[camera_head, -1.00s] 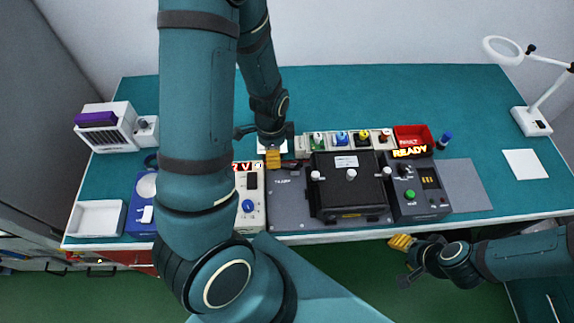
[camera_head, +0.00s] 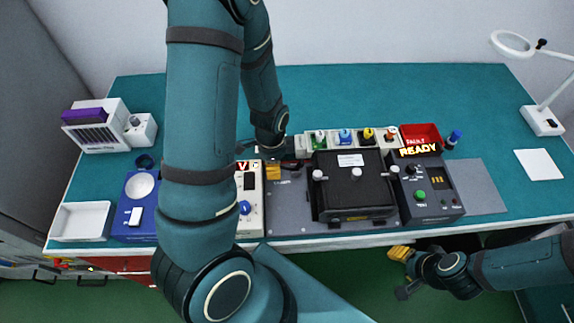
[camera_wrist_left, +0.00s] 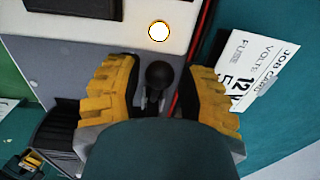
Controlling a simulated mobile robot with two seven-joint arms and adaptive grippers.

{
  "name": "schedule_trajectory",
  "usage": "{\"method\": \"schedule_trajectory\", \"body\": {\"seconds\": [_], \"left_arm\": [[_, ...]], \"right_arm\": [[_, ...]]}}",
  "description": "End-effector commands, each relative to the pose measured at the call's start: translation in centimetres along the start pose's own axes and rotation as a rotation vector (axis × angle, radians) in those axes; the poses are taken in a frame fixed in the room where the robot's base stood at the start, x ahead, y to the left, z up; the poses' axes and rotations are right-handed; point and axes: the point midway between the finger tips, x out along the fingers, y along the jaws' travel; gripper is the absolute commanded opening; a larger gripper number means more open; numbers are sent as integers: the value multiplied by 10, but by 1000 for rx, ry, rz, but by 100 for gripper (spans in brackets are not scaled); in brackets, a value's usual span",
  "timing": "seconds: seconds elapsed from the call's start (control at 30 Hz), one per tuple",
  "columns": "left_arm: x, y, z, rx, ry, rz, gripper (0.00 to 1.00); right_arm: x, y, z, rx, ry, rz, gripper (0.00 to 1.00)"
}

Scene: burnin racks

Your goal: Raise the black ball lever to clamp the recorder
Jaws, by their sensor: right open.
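The black ball lever (camera_wrist_left: 158,75) shows in the left wrist view, its ball on a short dark stem. My left gripper (camera_wrist_left: 157,88) is open, with one yellow finger on each side of the ball and gaps between. In the head view my left gripper (camera_head: 274,172) is low at the left end of the grey plate (camera_head: 287,212), and the lever is hidden there. The recorder seems to be the black box (camera_head: 352,198) on this plate. My right gripper (camera_head: 400,253) is open and empty off the bench's front edge.
A white panel unit (camera_head: 249,222) stands left of the plate, and a dark READY box (camera_head: 432,205) right of it. A row of small coloured modules (camera_head: 344,139) and a red bin (camera_head: 421,133) lie behind. A job card (camera_wrist_left: 251,78) lies near my left fingers. The back bench is clear.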

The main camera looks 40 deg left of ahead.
Motion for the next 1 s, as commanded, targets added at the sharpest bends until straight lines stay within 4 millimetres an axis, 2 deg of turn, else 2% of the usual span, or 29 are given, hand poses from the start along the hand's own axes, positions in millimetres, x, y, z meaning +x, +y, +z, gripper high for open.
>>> {"method": "schedule_trajectory", "body": {"seconds": [0.03,0.1,1.0], "left_arm": [[0,0,0,0,0,0,18],[0,0,0,0,0,0,0],[-19,0,-13,4,5,-3,0]], "right_arm": [[0,0,0,0,0,0,47],[0,0,0,0,0,0,47],[-14,-5,-2,0,0,0,47]]}}
